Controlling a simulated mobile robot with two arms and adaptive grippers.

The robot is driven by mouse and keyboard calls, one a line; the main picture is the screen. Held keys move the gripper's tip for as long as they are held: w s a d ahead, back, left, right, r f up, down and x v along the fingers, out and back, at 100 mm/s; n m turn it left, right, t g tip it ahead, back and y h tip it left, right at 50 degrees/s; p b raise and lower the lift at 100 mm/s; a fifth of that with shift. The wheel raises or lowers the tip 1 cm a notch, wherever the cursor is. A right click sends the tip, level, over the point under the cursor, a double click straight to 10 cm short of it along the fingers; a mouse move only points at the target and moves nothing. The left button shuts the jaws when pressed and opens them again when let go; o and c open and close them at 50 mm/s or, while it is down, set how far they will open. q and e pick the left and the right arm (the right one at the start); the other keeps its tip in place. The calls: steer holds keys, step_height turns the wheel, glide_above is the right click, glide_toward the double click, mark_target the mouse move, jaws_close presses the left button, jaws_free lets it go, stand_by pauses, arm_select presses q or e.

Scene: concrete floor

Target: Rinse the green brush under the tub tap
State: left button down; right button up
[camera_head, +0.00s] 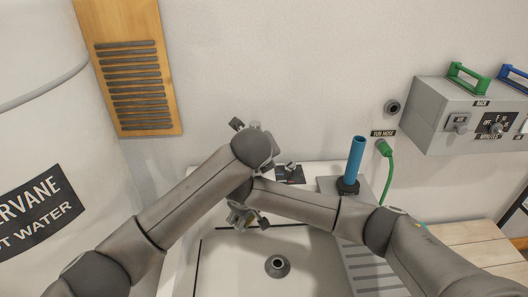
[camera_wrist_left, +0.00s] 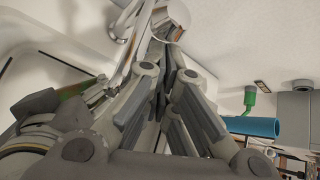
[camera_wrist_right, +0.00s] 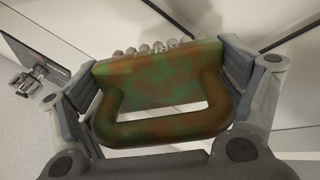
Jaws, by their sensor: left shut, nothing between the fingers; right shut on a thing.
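The green brush (camera_wrist_right: 155,85) fills the middle of the right wrist view. Its handle is green with brown patches, and grey tufts line its far edge. My right gripper (camera_head: 245,215) is shut on it, above the tub's back part; in the head view the arms hide much of it. The white tub (camera_head: 225,258) has a dark drain (camera_head: 277,266). My left gripper (camera_wrist_left: 172,58) is shut and empty, its fingertips close to the chrome tap (camera_wrist_left: 172,18); contact cannot be told. In the head view my left wrist hides the tap. No water stream shows.
A blue tube (camera_head: 355,160) stands upright right of the tub, by the ribbed draining board (camera_head: 365,265). A green hose (camera_head: 387,170) hangs behind. A grey control box (camera_head: 425,115) is on the wall. My forearms cross above the tub; its front is clear.

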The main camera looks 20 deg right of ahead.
arm_select(q)
steer(key=shift+w+r, duration=0.1)
steer(key=shift+r, duration=0.65)
steer(key=v, duration=1)
steer(key=shift+w+r, duration=0.3)
steer(key=shift+r, duration=0.1)
steer(key=shift+d+r+p, duration=0.1)
steer(key=shift+r+p, duration=0.55)
steer(key=shift+p, duration=0.15)
